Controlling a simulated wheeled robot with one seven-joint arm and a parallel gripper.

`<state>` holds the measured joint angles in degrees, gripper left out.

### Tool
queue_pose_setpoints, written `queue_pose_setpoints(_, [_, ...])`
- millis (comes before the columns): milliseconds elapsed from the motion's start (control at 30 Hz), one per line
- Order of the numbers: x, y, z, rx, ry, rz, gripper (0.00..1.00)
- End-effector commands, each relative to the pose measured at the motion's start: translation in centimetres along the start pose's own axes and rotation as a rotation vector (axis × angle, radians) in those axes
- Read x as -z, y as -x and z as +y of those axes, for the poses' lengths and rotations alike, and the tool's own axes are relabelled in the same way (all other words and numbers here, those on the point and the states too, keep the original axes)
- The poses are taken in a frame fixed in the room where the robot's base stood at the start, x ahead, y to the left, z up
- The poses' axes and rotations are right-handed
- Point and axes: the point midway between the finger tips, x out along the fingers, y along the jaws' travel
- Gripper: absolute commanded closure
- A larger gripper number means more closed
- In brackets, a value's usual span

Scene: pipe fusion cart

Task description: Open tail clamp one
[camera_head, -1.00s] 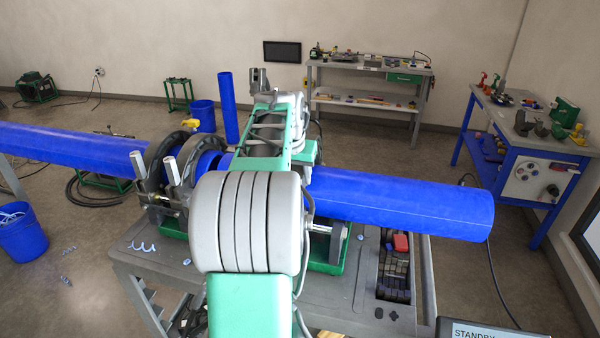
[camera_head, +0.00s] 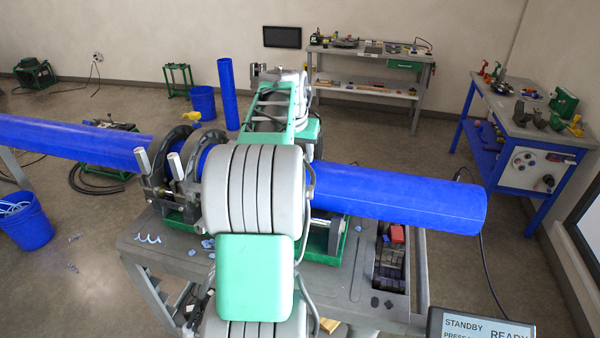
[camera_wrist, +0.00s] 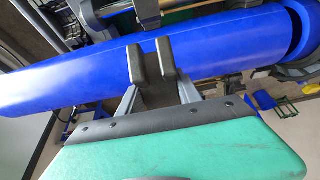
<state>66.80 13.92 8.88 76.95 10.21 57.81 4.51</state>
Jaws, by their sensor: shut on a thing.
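The blue pipe (camera_head: 400,198) lies across the green-based machine, and it crosses the wrist view (camera_wrist: 80,75). My gripper (camera_wrist: 152,58) shows in the wrist view over the pipe, its two dark fingers close together with a narrow gap. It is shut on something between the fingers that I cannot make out. In the head view my own arm hides the gripper and the middle of the machine. Two upright silver clamp handles (camera_head: 143,160) stand beside the dark clamp rings (camera_head: 178,150) to the left. I cannot tell which part is tail clamp one.
The grey cart (camera_head: 150,250) carries the machine and a bin of dark blocks (camera_head: 391,262). A display (camera_head: 485,328) reads STANDBY and READY. A blue bucket (camera_head: 25,220) stands at left. A blue workbench (camera_head: 520,170) stands at right, with open floor between.

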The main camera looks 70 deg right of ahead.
Motion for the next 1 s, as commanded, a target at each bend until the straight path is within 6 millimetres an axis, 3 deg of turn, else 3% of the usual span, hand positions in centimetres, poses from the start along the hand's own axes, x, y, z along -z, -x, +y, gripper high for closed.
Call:
queue_pose_setpoints(500, [4.2,2.2,0.0,0.001,-0.002,0.011,0.92])
queue_pose_setpoints(867, [4.6,2.4,0.0,0.001,0.000,0.008,0.91])
queue_pose_setpoints(1000, [6.0,2.7,0.0,0.001,-0.002,0.010,0.91])
